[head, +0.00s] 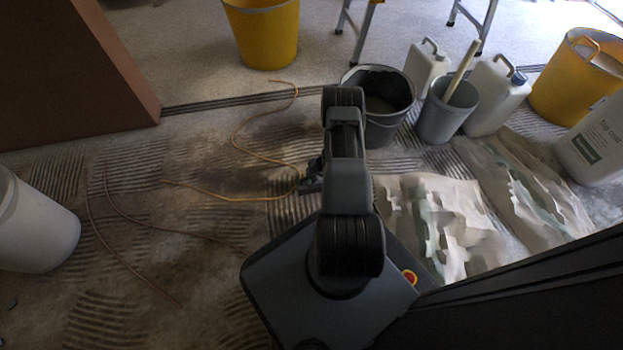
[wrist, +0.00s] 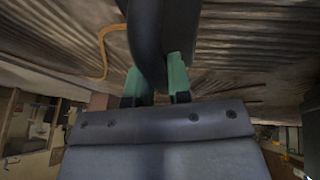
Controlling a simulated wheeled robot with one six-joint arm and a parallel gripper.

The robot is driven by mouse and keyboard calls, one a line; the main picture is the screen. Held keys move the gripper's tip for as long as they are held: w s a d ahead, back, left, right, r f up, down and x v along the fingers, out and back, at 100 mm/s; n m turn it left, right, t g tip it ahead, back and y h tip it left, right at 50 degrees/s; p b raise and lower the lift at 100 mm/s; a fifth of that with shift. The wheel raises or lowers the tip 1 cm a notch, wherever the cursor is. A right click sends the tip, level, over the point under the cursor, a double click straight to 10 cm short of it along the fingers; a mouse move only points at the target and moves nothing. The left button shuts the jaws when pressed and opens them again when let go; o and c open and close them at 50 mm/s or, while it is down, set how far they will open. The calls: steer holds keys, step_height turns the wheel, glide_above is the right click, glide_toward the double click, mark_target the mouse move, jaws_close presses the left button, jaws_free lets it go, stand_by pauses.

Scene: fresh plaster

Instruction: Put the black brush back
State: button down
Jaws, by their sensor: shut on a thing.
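In the wrist view, my gripper (wrist: 158,80) has its green fingertips closed on a dark, curved thing, which I take to be the black brush (wrist: 147,35). It reaches up out of the top of the picture, so its full shape is cut off. In the head view, my gripper (head: 312,178) is mostly hidden behind my arm, above the stained floor. The brush cannot be made out clearly there.
A dark bucket (head: 385,122) stands just beyond my arm. Right of it are a grey bucket (head: 443,115) with a pale stick, white canisters (head: 497,98) and a yellow bucket (head: 577,85). Crumpled sheets (head: 445,215) lie right. An orange cable (head: 240,130) crosses the floor left.

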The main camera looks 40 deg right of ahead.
steer(key=c, duration=1.1)
jaws_free()
steer(key=shift+o, duration=0.2)
